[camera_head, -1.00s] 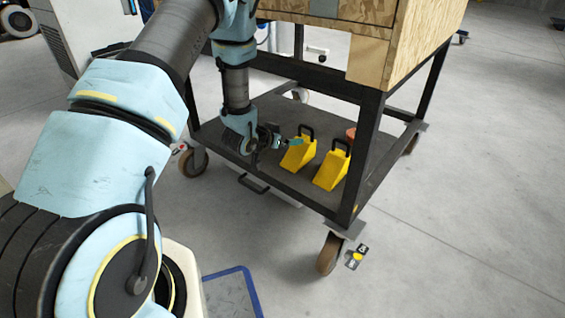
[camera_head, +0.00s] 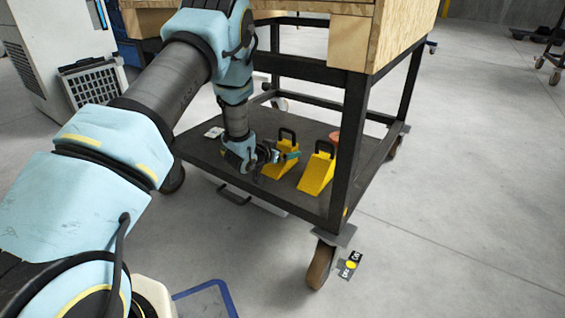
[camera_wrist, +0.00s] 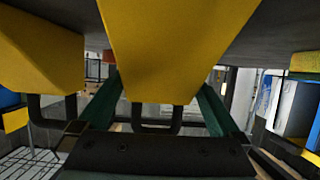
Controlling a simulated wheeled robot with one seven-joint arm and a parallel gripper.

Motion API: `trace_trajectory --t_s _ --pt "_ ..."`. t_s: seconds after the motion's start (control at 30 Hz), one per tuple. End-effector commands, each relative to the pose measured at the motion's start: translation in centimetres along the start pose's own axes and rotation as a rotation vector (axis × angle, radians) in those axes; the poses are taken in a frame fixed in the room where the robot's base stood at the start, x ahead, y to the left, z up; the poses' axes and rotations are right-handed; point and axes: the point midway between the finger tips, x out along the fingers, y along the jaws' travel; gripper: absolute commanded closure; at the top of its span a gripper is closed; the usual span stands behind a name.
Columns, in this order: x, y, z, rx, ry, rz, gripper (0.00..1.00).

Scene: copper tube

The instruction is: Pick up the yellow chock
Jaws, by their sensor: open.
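Two yellow chocks with black loop handles stand on the cart's dark lower shelf: the left chock (camera_head: 279,168) and the right chock (camera_head: 317,176). My gripper (camera_head: 288,156) is at the left chock, with a teal finger across its upper part. In the wrist view, which looks upside down, a yellow chock (camera_wrist: 170,50) fills the upper middle. The green fingers of my gripper (camera_wrist: 160,105) stand apart on either side of its lower end and black handle. Whether they touch it I cannot tell. Another yellow chock (camera_wrist: 38,50) is at the left there.
The cart's black post (camera_head: 348,150) rises close to the right chock. A red-orange object (camera_head: 334,138) lies behind that chock. A wooden box (camera_head: 350,40) sits above the shelf. The grey floor (camera_head: 450,210) at the right is mostly clear.

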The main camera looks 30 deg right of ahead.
Motion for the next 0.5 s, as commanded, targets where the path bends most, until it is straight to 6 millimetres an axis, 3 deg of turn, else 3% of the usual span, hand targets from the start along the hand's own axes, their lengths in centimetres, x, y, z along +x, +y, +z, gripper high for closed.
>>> trace_trajectory --t_s 0.13,0.4,0.5 --pt "1.9 0.0 0.2 0.001 0.001 0.000 0.00" --pt "2.2 0.0 0.0 0.000 0.000 -0.001 0.00" --pt "2.1 0.0 0.0 0.000 0.000 -0.001 0.09"
